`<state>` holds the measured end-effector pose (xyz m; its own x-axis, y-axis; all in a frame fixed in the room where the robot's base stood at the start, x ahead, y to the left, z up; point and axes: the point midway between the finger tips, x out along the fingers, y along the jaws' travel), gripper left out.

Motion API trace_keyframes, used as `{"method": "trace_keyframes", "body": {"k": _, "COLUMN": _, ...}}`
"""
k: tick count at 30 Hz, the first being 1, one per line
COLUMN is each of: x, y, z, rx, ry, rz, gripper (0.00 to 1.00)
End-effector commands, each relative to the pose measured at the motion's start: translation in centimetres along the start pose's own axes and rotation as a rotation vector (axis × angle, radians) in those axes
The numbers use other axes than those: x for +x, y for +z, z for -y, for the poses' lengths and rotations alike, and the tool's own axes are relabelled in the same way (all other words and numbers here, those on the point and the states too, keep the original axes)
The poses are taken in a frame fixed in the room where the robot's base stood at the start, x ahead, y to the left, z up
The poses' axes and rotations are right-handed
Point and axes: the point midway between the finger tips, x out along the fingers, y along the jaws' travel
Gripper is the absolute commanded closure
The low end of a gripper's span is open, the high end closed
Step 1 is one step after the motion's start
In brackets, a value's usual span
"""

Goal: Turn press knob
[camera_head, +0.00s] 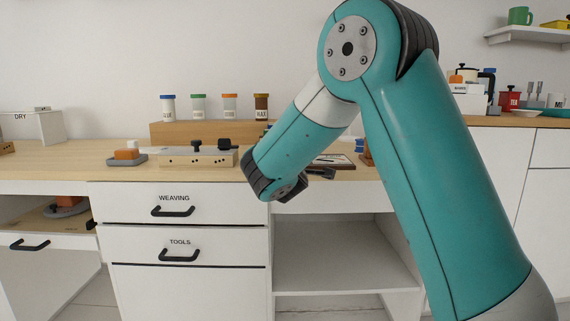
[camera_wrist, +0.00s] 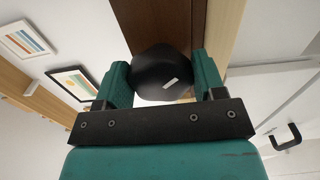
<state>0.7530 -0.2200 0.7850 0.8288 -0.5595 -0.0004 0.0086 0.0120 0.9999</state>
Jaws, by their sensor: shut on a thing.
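The press knob (camera_wrist: 162,68) is black and faceted, with a short white mark on its face. In the wrist view it sits between the two teal fingers of my gripper (camera_wrist: 162,78), which is shut on it. A brown wooden surface shows behind the knob. In the head view my arm reaches down to the desk's front edge and hides the held knob, and I cannot make out the fingers there.
A wooden block with black knobs (camera_head: 196,158) and a grey dish with an orange block (camera_head: 127,158) stand on the desk left of my arm. Several labelled jars (camera_head: 199,107) line the raised shelf behind. Drawers with black handles (camera_head: 173,211) are below. Framed pictures (camera_wrist: 82,84) show in the wrist view.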

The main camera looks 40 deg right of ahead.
Motion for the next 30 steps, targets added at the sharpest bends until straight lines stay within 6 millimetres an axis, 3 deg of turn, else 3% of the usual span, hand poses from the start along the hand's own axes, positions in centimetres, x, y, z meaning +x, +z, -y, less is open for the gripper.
{"method": "trace_keyframes", "body": {"k": 30, "x": -0.04, "y": -0.17, "z": 0.85, "rx": 0.905, "ry": -0.001, "rz": 0.001, "gripper": 0.6}}
